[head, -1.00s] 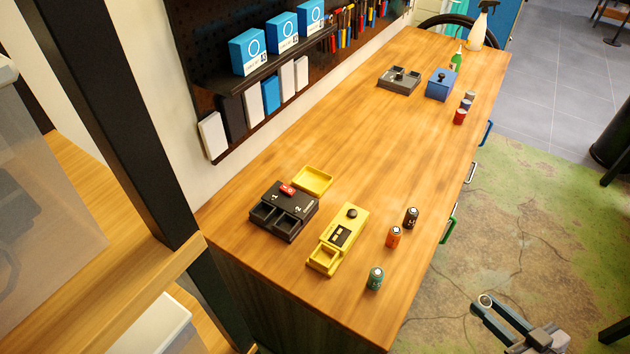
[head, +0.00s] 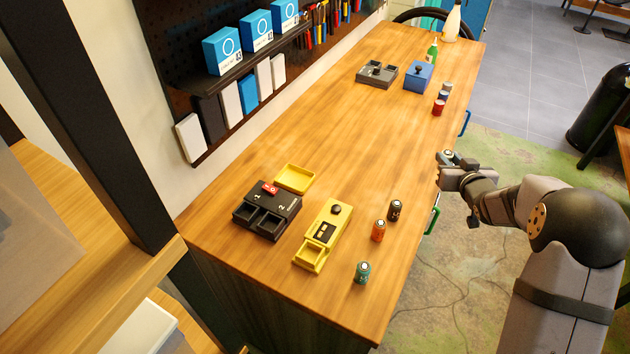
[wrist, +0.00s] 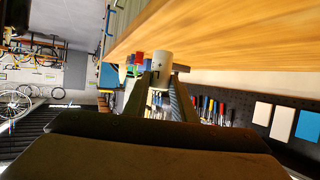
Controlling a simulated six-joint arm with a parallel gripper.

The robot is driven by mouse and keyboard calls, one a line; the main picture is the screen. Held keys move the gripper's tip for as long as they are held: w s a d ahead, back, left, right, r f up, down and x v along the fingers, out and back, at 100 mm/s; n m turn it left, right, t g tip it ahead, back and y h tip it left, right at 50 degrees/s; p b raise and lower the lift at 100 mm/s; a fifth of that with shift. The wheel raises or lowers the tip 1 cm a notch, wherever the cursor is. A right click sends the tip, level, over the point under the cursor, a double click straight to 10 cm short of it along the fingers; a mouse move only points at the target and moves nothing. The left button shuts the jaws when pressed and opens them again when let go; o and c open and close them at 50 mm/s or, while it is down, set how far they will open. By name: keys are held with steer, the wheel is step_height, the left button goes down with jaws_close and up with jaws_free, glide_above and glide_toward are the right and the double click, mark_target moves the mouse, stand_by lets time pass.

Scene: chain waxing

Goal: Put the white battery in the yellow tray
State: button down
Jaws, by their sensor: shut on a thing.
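The white battery (wrist: 162,66) is held between my gripper's fingers (wrist: 163,92) in the wrist view, its end sticking out beyond them. In the head view my gripper (head: 450,166) is over or beside the bench's right edge, with the pale top of the battery (head: 447,154) just showing. A small, empty, shallow yellow tray (head: 296,178) lies on the bench behind the black charger (head: 267,211), well left of my gripper. A yellow device (head: 323,235) with an open compartment at its front stands to the right of the charger.
A teal battery (head: 362,272), an orange battery (head: 378,230) and a black battery (head: 395,210) stand between the yellow device and the bench's right edge. Farther back are a grey unit (head: 377,74), a blue box (head: 418,77) and several batteries. The bench's middle is clear.

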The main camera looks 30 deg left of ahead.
steer(key=s+a+r+m+h, duration=0.1)
steer(key=s+a+r, duration=0.1)
steer(key=a, duration=0.7)
steer(key=s+a+r+h, duration=0.1)
steer(key=a+r, duration=0.1)
steer(key=a, duration=0.6)
steer(key=s+a+y, duration=0.1)
steer(key=s+a, duration=1.5)
steer(key=a, duration=0.4)
steer(key=shift+d+f+p, duration=0.15)
steer(key=shift+f+p, duration=0.1)
steer(key=shift+f, duration=2.2)
steer(key=shift+d+f+p, duration=0.15)
steer(key=shift+f+p, duration=0.05)
steer(key=shift+f, duration=2.2)
steer(key=c, duration=1.5)
jaws_free()
steer(key=shift+f, duration=0.1)
steer(key=shift+s, duration=0.1)
